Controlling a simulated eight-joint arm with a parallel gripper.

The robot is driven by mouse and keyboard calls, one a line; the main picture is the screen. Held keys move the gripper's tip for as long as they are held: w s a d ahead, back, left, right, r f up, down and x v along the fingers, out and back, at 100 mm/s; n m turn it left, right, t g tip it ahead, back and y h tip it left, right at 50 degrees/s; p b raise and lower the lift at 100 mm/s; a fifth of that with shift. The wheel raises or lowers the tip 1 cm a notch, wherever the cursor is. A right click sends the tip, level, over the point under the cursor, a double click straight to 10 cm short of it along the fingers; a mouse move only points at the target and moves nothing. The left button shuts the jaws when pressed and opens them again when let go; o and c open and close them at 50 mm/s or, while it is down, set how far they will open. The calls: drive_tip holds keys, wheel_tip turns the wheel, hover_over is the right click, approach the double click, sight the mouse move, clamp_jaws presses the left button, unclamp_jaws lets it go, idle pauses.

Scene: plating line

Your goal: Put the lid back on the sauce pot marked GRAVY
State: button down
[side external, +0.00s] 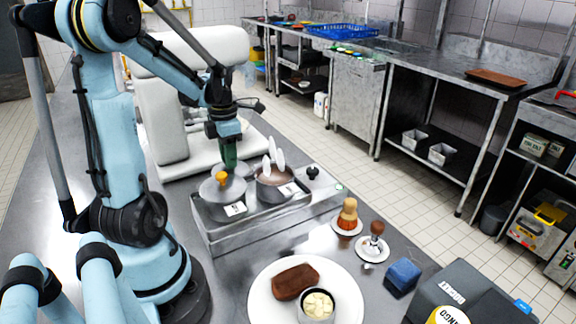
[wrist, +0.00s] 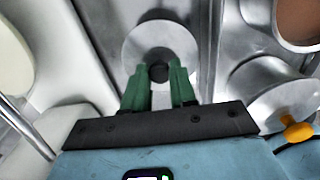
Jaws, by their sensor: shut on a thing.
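My gripper (side external: 229,158) has green fingers and is low behind the two sauce pots. In the wrist view my gripper (wrist: 160,80) is shut on the black knob of a round steel lid (wrist: 137,44). I cannot tell whether this lid is clear of the surface under it. The right pot (side external: 273,189) is uncovered, shows brown sauce, and has pale utensils standing at it. The left pot (side external: 218,202) is covered by a lid with an orange knob (side external: 222,177), also in the wrist view (wrist: 297,131).
The pots sit in a steel warmer (side external: 225,237). A black knob (side external: 312,172) stands at its right end. A white machine (side external: 180,110) is close behind my gripper. In front are a white plate (side external: 262,309), brushes or tampers on small saucers, and a blue block (side external: 403,274).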

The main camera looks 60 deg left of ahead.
wheel_tip(320, 180, up, 4)
drive_tip(key=shift+f, duration=0.1)
drive_tip(key=shift+w+d+r, duration=0.15)
drive_tip(key=shift+r, duration=0.2)
drive_tip(key=w+d+r+m, duration=0.3)
drive_tip(key=d+r+m, duration=0.15)
drive_tip(key=d, duration=0.25)
drive_tip(key=w+d+r+m, duration=0.3)
drive_tip(key=d+r+m, duration=0.1)
drive_tip(key=d+m, duration=0.15)
drive_tip(key=shift+n, duration=0.5)
drive_tip(key=shift+s+d+f, duration=0.1)
drive_tip(key=shift+d+f, duration=0.1)
drive_tip(key=shift+f, duration=1.5)
drive_tip(key=shift+s+d+f, duration=0.1)
drive_tip(key=shift+d+f, duration=0.05)
drive_tip(key=shift+f, duration=1.5)
drive_tip(key=shift+f, duration=0.15)
drive_tip(key=shift+c, duration=1.8)
unclamp_jaws()
wheel_tip(320, 180, up, 7)
